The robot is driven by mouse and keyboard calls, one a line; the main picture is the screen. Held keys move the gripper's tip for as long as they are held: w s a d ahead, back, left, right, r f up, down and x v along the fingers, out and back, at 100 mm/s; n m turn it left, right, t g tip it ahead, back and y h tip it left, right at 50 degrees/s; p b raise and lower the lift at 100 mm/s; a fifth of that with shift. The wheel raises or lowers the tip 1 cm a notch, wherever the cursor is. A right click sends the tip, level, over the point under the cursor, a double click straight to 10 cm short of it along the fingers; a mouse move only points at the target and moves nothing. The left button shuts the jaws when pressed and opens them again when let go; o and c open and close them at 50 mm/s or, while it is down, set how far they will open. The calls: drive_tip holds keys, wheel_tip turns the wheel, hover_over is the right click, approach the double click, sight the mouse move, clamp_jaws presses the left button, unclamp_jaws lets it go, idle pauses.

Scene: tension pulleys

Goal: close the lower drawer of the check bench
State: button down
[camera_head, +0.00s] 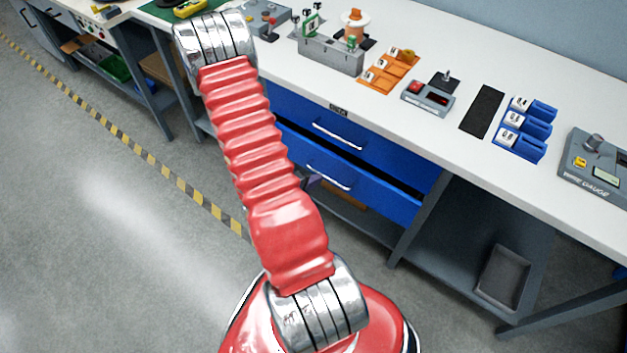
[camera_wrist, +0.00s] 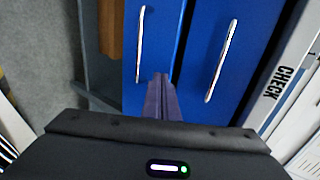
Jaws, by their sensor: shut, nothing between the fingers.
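The check bench has two blue drawers under its white top. The lower drawer (camera_head: 378,200) stands partly out, with a dark gap above its front. In the wrist view the lower drawer (camera_wrist: 152,40) is the left blue panel, with its silver handle (camera_wrist: 140,45) upright in the picture. The upper drawer (camera_head: 390,157) looks shut; it is the right panel in the wrist view (camera_wrist: 212,30). My gripper (camera_wrist: 160,78) is shut and empty, its fingertips over the lower drawer's front beside the handle. Touching or apart, I cannot tell. In the head view my arm hides most of the gripper.
The white bench top (camera_head: 440,130) carries a grey box (camera_head: 330,55), orange trays (camera_head: 385,75), blue bins (camera_head: 525,125) and a wire gauge (camera_head: 595,170). A bench leg (camera_head: 415,220) stands right of the drawers. A grey tray (camera_head: 503,277) lies on the low shelf. Floor at left is clear.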

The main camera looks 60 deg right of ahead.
approach(339, 162)
wheel_tip(339, 162, down, 3)
drive_tip(key=d, duration=0.4)
drive_tip(key=shift+s, duration=0.4)
drive_tip(key=shift+d, duration=0.45)
